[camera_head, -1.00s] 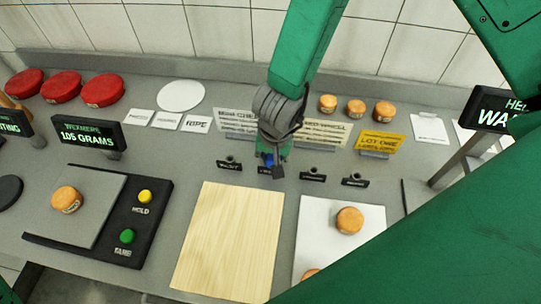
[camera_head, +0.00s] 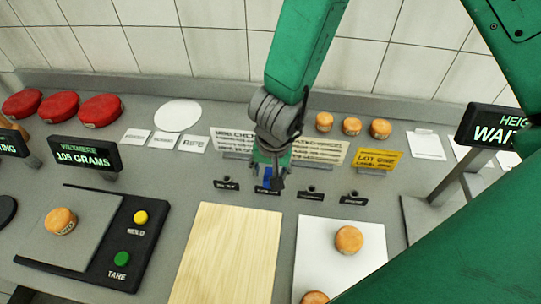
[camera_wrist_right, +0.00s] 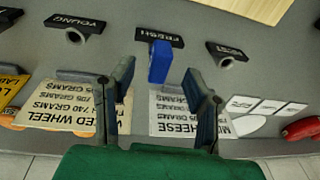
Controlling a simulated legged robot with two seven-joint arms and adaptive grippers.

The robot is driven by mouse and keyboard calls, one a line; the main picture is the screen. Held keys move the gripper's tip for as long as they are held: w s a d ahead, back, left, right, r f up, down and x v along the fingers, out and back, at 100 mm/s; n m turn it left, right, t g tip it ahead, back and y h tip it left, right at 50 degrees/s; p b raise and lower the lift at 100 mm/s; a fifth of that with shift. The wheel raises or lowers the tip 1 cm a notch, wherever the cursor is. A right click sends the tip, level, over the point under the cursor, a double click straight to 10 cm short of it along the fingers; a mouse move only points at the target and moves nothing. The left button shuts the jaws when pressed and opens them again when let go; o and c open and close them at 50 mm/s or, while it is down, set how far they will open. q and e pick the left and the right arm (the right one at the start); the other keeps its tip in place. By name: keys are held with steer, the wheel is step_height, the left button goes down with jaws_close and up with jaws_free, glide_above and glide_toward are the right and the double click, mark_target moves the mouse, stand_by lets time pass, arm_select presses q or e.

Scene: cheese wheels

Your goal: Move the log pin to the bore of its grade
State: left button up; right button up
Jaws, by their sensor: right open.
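The blue log pin (camera_wrist_right: 160,60) stands at the holder labelled FRESH (camera_wrist_right: 168,38), the middle one in the right wrist view. My right gripper (camera_wrist_right: 160,82) is open, its two fingers on either side of the pin's line, with gaps to both. In the head view the right gripper (camera_head: 268,178) hangs over the FRESH holder and mostly hides the pin. The bore labelled YOUNG (camera_wrist_right: 76,32) and another bore (camera_wrist_right: 228,58), its label hard to read, look empty. My left gripper is not in view.
A wooden board (camera_head: 225,255) and a white tray (camera_head: 370,248) with small orange cheeses lie in front. A scale (camera_head: 95,215) holding a cheese (camera_head: 60,221) stands left. Sign cards (camera_head: 320,150) and a yellow card (camera_head: 378,160) stand behind the bores.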

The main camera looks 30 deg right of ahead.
step_height(320, 180, up, 7)
steer(key=s, duration=0.1)
steer(key=shift+r, duration=0.2)
steer(key=shift+a, duration=0.1)
stand_by(0.4)
